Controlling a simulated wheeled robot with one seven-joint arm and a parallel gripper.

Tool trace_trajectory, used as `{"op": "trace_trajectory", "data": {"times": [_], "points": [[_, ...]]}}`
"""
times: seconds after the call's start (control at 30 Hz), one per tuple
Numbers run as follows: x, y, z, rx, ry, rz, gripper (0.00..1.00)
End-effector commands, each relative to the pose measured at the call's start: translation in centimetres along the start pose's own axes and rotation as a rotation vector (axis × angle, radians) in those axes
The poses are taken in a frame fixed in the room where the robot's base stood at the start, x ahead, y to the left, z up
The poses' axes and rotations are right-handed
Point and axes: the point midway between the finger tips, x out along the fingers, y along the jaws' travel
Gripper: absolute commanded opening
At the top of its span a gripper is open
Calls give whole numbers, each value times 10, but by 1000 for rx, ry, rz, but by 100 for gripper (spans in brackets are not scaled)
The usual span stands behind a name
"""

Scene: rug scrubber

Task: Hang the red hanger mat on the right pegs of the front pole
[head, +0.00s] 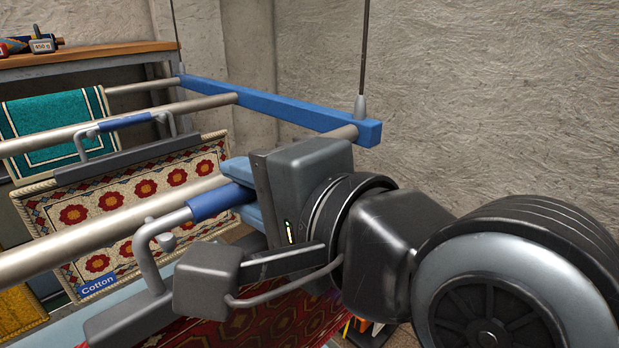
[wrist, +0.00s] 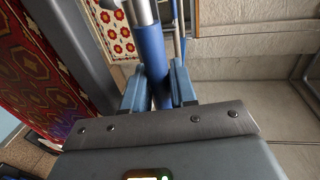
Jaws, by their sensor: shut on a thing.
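My gripper (head: 240,186) is shut on the blue grip (head: 208,203) of the red mat's hanger. In the wrist view, the blue grip (wrist: 151,52) runs between the two blue fingers (wrist: 157,88). The hanger's dark grey bar (head: 125,318) is below, with the red patterned mat (head: 300,318) hanging under it, partly hidden by my arm. The red mat (wrist: 45,75) also shows at the left in the wrist view. The hanger's bent tube lies close to the silver front pole (head: 75,238); I cannot tell whether they touch.
A cotton mat with red flowers (head: 130,205) hangs on the pole behind; a teal mat (head: 55,125) is farther back. A blue crossbeam (head: 285,108), hung on rods, joins the pole ends. A wooden shelf (head: 85,53) stands at the back left. Bare wall is right.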

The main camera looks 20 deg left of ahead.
Motion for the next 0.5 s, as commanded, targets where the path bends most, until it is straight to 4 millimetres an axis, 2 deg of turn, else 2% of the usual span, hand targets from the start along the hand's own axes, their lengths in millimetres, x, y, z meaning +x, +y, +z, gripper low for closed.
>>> {"op": "trace_trajectory", "data": {"times": [0.1,0.5], "points": [[3,7,0,-1,0,-5,0],[29,0,1,-1,-1,-5,0]]}}
